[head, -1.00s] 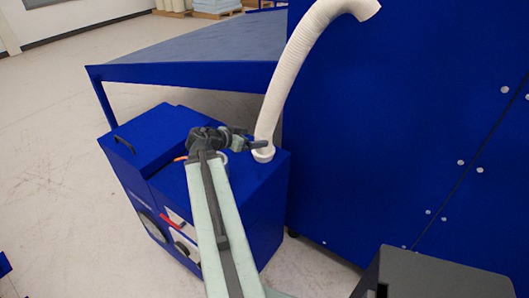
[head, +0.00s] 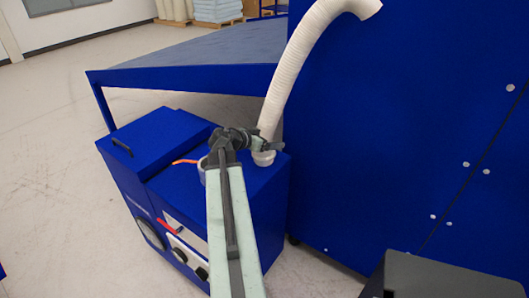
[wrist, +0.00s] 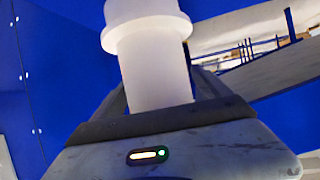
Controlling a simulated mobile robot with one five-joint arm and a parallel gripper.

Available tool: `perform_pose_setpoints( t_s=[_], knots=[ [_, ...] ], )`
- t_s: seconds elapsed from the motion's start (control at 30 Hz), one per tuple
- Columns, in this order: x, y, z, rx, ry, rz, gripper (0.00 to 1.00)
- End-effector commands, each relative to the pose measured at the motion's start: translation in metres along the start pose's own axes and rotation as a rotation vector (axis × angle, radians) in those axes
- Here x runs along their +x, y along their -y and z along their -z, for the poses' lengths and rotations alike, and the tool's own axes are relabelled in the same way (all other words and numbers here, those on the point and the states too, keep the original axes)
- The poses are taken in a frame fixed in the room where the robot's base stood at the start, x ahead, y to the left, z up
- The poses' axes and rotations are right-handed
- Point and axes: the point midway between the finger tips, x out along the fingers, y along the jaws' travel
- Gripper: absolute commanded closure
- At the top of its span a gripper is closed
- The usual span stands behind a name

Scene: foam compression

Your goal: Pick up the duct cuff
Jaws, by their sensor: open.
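The duct cuff (head: 263,158) is a white collar at the lower end of a ribbed white hose (head: 290,75). In the head view it is at the top right corner of a blue cabinet unit (head: 245,210). My gripper (head: 270,146) is at the lower hose end, just above the cuff's rim, and partly covers it. In the wrist view the white cuff (wrist: 147,30) fills the top centre, with a wide rim and a narrower tube. The tube runs down between my open fingers (wrist: 163,100). Whether either finger touches it cannot be told.
A tall blue machine wall (head: 400,120) stands close on the right. A sloped blue-edged table (head: 200,60) lies behind the unit. A grey round port and an orange cable (head: 185,161) are on the unit's top. A dark box (head: 440,275) is at the lower right.

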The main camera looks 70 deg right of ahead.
Motion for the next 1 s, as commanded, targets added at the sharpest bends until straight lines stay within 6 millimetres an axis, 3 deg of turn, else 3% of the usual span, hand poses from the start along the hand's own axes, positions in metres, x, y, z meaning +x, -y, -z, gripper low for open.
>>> perform_pose_setpoints(
  t_s=[0.07, 0.33, 0.67, 1.0],
  knots=[
    [-0.001, 0.000, 0.001, 0.000, 0.000, 0.000, 0.13],
    [-0.001, -0.001, 0.001, 0.000, 0.000, -0.001, 0.87],
    [-0.004, -0.001, 0.008, 0.000, 0.000, -0.002, 0.87],
    [-0.032, -0.001, 0.066, 0.000, 0.000, -0.002, 0.87]
  ],
)
